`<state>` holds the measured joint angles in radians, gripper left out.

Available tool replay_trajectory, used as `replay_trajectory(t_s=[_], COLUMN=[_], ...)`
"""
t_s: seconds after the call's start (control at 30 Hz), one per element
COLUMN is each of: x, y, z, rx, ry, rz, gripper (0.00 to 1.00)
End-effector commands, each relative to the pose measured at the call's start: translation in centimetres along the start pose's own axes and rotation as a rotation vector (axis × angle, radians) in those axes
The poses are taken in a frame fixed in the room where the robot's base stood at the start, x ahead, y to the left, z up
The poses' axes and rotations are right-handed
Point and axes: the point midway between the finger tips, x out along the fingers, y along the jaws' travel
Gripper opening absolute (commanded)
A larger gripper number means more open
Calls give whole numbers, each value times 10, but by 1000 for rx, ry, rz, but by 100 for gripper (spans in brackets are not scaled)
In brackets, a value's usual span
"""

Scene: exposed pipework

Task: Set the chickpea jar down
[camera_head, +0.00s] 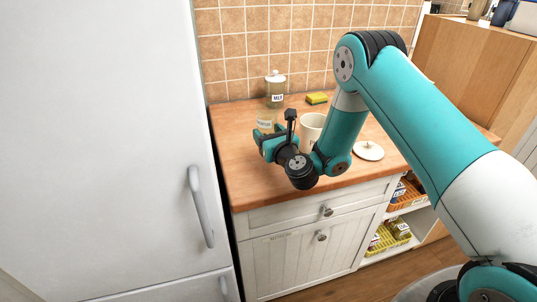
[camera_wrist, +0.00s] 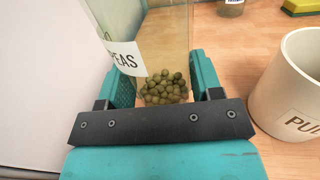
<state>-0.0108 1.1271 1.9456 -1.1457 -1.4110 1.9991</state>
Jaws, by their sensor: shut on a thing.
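The chickpea jar (camera_wrist: 150,45) is clear, with round green-brown peas low inside and a white label showing "PEAS". In the wrist view it stands between the two teal fingers of my gripper (camera_wrist: 161,82), which is shut on it. In the head view the jar (camera_head: 265,121) shows just behind my gripper (camera_head: 271,138), over the left part of the wooden counter (camera_head: 245,174). The jar looks roughly upright. Its base is hidden by my gripper, so I cannot tell whether it touches the counter.
A lidded jar (camera_head: 275,92) stands behind, near the tiled wall. A yellow sponge (camera_head: 317,98) lies to its right. A cream canister (camera_wrist: 290,92) stands close on the right. A round white lid (camera_head: 368,150) lies farther right. A white fridge (camera_head: 110,140) borders the left.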

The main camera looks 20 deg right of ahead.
Motion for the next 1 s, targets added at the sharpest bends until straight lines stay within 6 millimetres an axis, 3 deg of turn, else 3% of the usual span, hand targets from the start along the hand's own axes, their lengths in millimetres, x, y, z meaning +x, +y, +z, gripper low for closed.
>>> replay_trajectory(t_s=[0.3,0.77,0.8,0.87,1.0], x=[0,0,0,0,0], y=[0,0,0,0,0], z=[-41,-46,-44,-44,-44], rx=[1,1,1,1,1], ry=[-1,-2,-1,-1,-1], rz=[-1,-1,0,0,0], gripper=[22,22,69,82,85])
